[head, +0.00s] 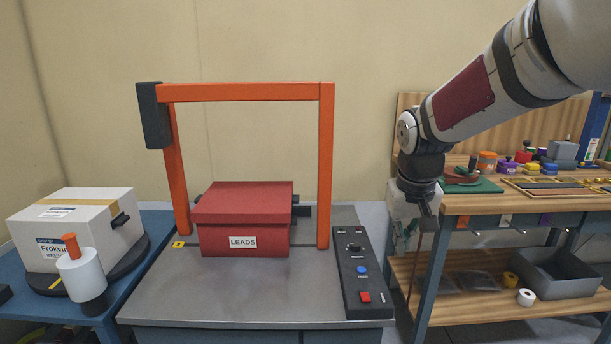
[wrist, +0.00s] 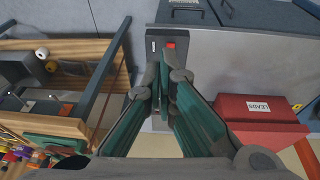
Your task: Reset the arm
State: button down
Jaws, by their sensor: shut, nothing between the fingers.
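My gripper (head: 405,246) hangs pointing down in the head view, in front of the left end of the wooden workbench and right of the grey table. In the wrist view its green-sided fingers (wrist: 166,78) come together with nothing between them. The gripper is shut and empty. It touches nothing that I can see. My arm reaches in from the upper right of the head view.
A red box labelled LEADS (head: 245,220) sits under an orange frame (head: 327,160) on the grey table (head: 215,300). A control panel (head: 358,270) lies at its right edge. A white carton (head: 75,235) stands left. The workbench (head: 500,203) holds tools and small containers.

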jog(key=s+r+g, duration=0.2)
jog(key=s, duration=3.3)
notch_tip(320, 180, up, 14)
jog(key=t+p, duration=0.3)
jog(key=p, duration=0.9)
jog(key=shift+w+a+y+p, duration=0.15)
jog(key=shift+w+y+p, duration=0.1)
jog(key=shift+y+p, duration=0.15)
